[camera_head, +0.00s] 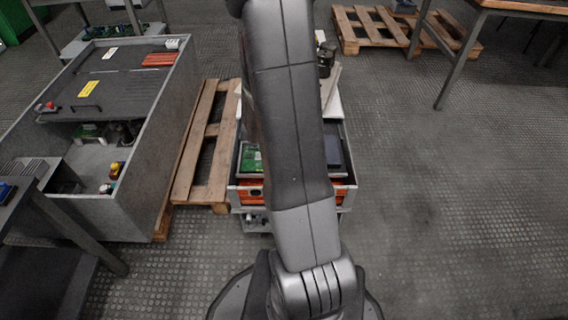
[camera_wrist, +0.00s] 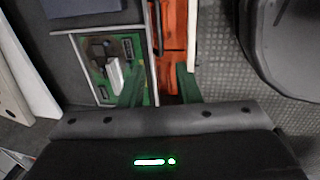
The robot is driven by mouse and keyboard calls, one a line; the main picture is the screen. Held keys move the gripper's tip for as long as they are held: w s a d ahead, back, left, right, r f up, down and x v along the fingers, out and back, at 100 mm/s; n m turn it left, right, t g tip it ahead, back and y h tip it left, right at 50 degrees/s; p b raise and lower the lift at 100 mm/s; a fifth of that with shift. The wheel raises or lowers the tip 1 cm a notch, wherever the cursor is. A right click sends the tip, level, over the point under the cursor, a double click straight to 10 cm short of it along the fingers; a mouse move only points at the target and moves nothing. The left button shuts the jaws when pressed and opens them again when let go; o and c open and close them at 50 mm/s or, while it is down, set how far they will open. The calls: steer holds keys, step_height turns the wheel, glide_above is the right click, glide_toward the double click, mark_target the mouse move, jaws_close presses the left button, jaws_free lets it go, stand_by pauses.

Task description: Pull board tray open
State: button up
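The board tray is a pale-rimmed grey tray. In the head view its rim (camera_head: 237,172) shows left of my arm, with a green circuit board (camera_head: 251,158) inside. In the wrist view its near wall (camera_wrist: 153,55) runs beside the green board (camera_wrist: 100,75), which bears dark and white parts. My gripper (camera_wrist: 158,72) has two dark green fingers standing apart with a gap between them. The left finger overlaps the board's edge in the picture, and the right one overlaps the orange parts. Whether either touches the tray I cannot tell. My arm hides the tray's middle in the head view.
Orange parts (camera_head: 250,193) sit below the tray in a grey cabinet. A large grey cabinet (camera_head: 135,185) stands at left, with a wooden pallet (camera_head: 206,150) between. Another pallet (camera_head: 375,28) and a table (camera_head: 520,6) are at the back. The floor at right is clear.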

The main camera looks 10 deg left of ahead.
step_height(320, 180, up, 7)
steer(key=s+p, duration=0.1)
steer(key=p, duration=0.1)
steer(key=shift+s+d, duration=0.15)
steer(key=shift+s, duration=0.05)
steer(key=shift+f, duration=0.15)
steer(key=w+f+b, duration=0.1)
steer(key=f+b, duration=0.1)
steer(key=f, duration=0.2)
steer(key=f+b, duration=0.2)
steer(key=f, duration=0.3)
steer(key=w+f+b, duration=0.1)
steer(key=f+b, duration=0.1)
steer(key=f, duration=0.2)
steer(key=shift+w+a+f, duration=0.25)
steer(key=shift+w+f, duration=0.05)
steer(key=shift+w+r, duration=0.1)
